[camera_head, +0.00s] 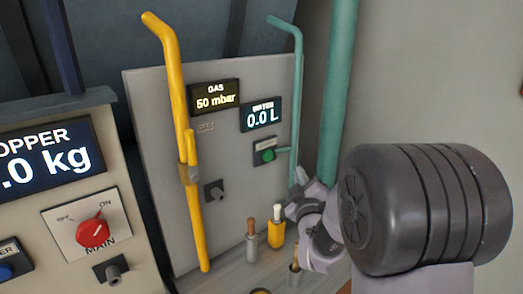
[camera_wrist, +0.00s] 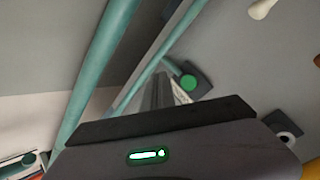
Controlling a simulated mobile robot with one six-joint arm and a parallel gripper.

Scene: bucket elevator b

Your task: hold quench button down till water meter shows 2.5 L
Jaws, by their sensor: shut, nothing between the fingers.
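The quench button (camera_head: 267,155) is a round green button on a dark plate, on the grey panel below the water meter. The water meter (camera_head: 263,116) reads 0.0 L. My gripper (camera_head: 298,178) is shut and empty, just right of and below the button in the head view. In the wrist view the closed fingers (camera_wrist: 160,92) point toward the panel, and the green button (camera_wrist: 188,82) shows just right of their tips. The tips look apart from it; the exact gap cannot be told. The button's label is too small to read in full.
A gas display (camera_head: 215,96) reads 50 mbar. A yellow pipe (camera_head: 177,90) runs down the panel's left. A teal pipe (camera_head: 340,90) stands at the right, close to my wrist. Handled tools (camera_head: 276,228) stand below the panel. A red knob (camera_head: 92,233) is at left.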

